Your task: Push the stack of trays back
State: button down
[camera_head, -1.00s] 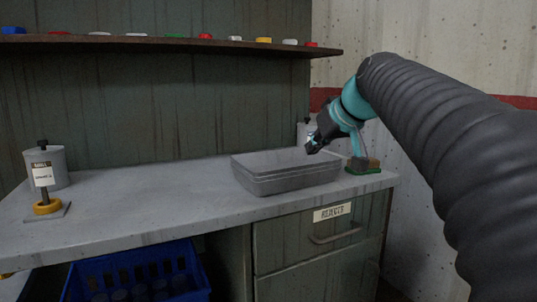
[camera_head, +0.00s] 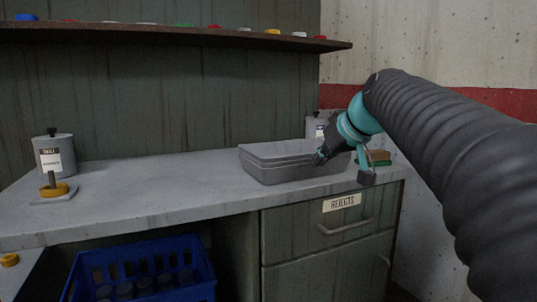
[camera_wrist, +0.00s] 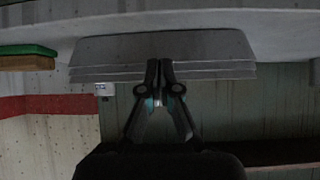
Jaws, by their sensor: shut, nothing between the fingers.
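The stack of grey trays (camera_head: 275,168) sits on the grey workbench, right of its middle, nested one in another. My gripper (camera_head: 318,160) is shut and empty at the right part of the stack in the head view, its tips at or very near the tray wall. In the wrist view, which appears upside down, the stack (camera_wrist: 110,50) spans the upper middle and the shut fingertips (camera_wrist: 160,62) overlap its wall. I cannot tell for certain whether they touch it. The fingers and arm hide part of the stack's right end.
The workbench (camera_head: 150,190) is bare left of the stack. A canister (camera_head: 54,155) and a post with a yellow ring (camera_head: 54,188) stand at the left. A green-and-brown block (camera_head: 378,158) lies right of the stack. A shelf (camera_head: 120,34) with small coloured pieces hangs above; a blue crate (camera_head: 140,270) is below.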

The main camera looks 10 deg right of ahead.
aim_at(286, 152)
jog(key=shift+w+f+b, duration=0.2)
jog(key=shift+f+b, duration=0.7)
jog(key=shift+f, duration=0.6)
jog(key=shift+w+a+r, duration=0.1)
jog(key=shift+w+r, duration=0.05)
jog(key=shift+w, duration=0.1)
jog(key=shift+w+a+p, duration=0.8)
jog(key=shift+w+p, duration=0.8)
jog(key=shift+w, duration=1.1)
jog(key=shift+w+a+p, duration=0.75)
jog(key=shift+w+p, duration=0.85)
jog(key=shift+w, duration=1.1)
jog(key=shift+w+a+p, duration=0.8)
jog(key=shift+w+p, duration=0.8)
jog(key=shift+w, duration=1.1)
jog(key=shift+w+a+p, duration=0.2)
jog(key=shift+w+a, duration=0.1)
jog(key=shift+w, duration=0.65)
jog(key=shift+w+a+p, duration=0.15)
jog(key=shift+w+a, duration=0.1)
jog(key=shift+w, duration=0.7)
jog(key=shift+w+a+p, duration=0.2)
jog(key=shift+w+a, duration=0.1)
jog(key=shift+w, duration=0.65)
